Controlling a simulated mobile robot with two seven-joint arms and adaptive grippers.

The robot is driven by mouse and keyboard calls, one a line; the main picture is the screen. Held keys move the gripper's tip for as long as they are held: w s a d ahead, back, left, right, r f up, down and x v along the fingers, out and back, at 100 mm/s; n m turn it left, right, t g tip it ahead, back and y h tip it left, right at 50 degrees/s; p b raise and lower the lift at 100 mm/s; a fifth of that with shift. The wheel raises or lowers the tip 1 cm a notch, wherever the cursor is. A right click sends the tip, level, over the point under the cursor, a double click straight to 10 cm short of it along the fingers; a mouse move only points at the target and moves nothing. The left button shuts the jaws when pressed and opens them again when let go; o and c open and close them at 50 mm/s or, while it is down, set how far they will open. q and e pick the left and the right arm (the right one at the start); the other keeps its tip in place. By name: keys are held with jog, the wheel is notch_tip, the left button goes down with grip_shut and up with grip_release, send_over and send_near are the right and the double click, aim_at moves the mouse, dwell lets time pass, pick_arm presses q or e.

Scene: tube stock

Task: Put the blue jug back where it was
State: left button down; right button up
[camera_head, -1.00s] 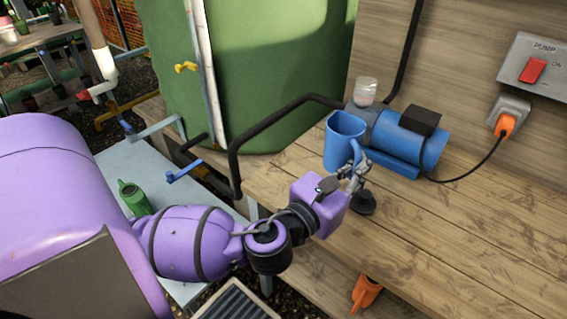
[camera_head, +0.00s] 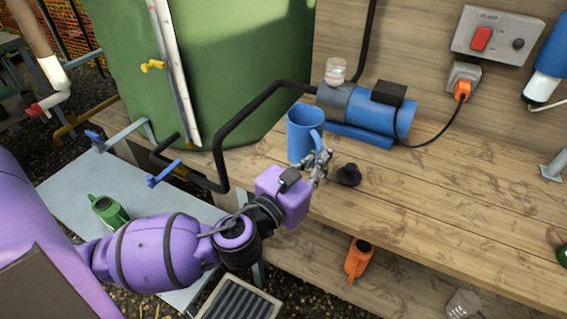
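The blue jug (camera_head: 301,136) is upright over the wooden bench, in front of the blue pump. Its handle is on its right side. My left gripper (camera_head: 318,162) reaches in from the lower left, and its fingers are at the handle, closed around its lower part. The fingers partly hide the handle. I cannot tell whether the jug's base touches the bench or hangs just above it. My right gripper is not in view.
A blue pump (camera_head: 374,112) with a clear jar (camera_head: 335,72) stands behind the jug. A small black knob-like object (camera_head: 348,175) sits just right of my gripper. A black pipe (camera_head: 228,140) runs on the left beside the green tank (camera_head: 235,60). The bench (camera_head: 440,190) is clear at right.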

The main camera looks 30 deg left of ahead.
aim_at(301, 150)
pick_arm(q)
jog(key=w+a+f, duration=0.1)
jog(key=a, duration=0.1)
jog(key=w+a+f+b, duration=0.1)
jog(key=w+a+f, duration=0.2)
jog(key=a, duration=0.2)
jog(key=shift+w+f, duration=0.15)
jog(key=shift+f, duration=0.05)
jog(key=f, duration=0.1)
jog(key=w+a+f+b, duration=0.1)
jog(key=a+f+b, duration=0.1)
jog(key=shift+w+a+f, duration=0.2)
jog(key=shift+w+f, duration=0.1)
jog(key=shift+w+a+f, duration=0.2)
jog(key=shift+a+f, duration=0.15)
jog(key=shift+w+a+f+b, duration=0.15)
jog(key=shift+f+b, duration=0.3)
jog(key=shift+f, duration=0.5)
jog(key=shift+a+f+b, duration=0.1)
jog(key=shift+f+b, duration=0.35)
jog(key=shift+f, duration=0.45)
jog(key=shift+f, duration=0.2)
jog(key=c, duration=1.9)
grip_release()
